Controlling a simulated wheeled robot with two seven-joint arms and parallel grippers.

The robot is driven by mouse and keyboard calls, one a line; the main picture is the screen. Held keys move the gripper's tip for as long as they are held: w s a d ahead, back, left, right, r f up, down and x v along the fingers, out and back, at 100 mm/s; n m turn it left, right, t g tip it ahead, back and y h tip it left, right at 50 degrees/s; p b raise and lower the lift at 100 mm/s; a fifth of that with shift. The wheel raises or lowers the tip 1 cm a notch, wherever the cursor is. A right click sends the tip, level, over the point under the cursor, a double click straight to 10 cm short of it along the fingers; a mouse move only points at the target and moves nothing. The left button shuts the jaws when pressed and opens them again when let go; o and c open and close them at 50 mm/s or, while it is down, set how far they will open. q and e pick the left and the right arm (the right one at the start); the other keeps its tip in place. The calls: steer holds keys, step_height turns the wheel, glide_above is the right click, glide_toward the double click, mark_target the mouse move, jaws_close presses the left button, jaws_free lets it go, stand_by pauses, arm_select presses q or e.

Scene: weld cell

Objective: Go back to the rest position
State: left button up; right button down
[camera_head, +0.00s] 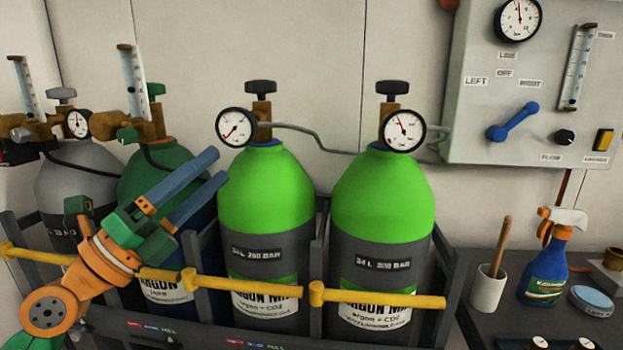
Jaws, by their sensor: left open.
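My left gripper (198,186) is in the lower left, on an orange and green wrist, with two blue fingers pointing up and to the right. The fingers are apart and nothing shows between them. It stands in front of the dark green cylinder (156,165), left of the nearer bright green cylinder (265,195). I cannot tell whether it touches the cylinder or the yellow bar (240,288). My right gripper is not in view.
A second bright green cylinder (382,200) and a grey cylinder (75,185) stand in the dark rack. A grey panel (480,120) with a blue lever (513,122) hangs at right. A blue spray bottle (545,270) and white cup (487,290) stand on the dark bench.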

arm_select(q)
steer(key=s+a+f+n+g+y, duration=0.1)
steer(key=a+f+n+y, duration=0.4)
steer(key=f+n+y, duration=0.75)
steer(key=s+a+f+n+y, duration=0.1)
steer(key=a+f+n+y, duration=0.5)
steer(key=f+n, duration=1.05)
steer(key=s+d+f+n+g+h, duration=0.1)
steer(key=s+d+f+g, duration=0.5)
steer(key=s+f, duration=0.45)
steer(key=s+d+f+n+g+h, duration=0.15)
steer(key=s+d+f+g, duration=0.25)
steer(key=s+f+g, duration=0.45)
steer(key=s+f+p, duration=0.4)
steer(key=f+p, duration=0.1)
steer(key=f, duration=0.8)
steer(key=s+a+f+p, duration=0.1)
steer(key=s+f, duration=0.2)
steer(key=s, duration=0.3)
steer(key=s+f+g+p, duration=0.1)
steer(key=s+f+p, duration=0.1)
steer(key=s+f, duration=0.2)
steer(key=shift+s+a+m, duration=0.4)
steer(key=shift+s+m, duration=0.05)
steer(key=shift+s, duration=0.8)
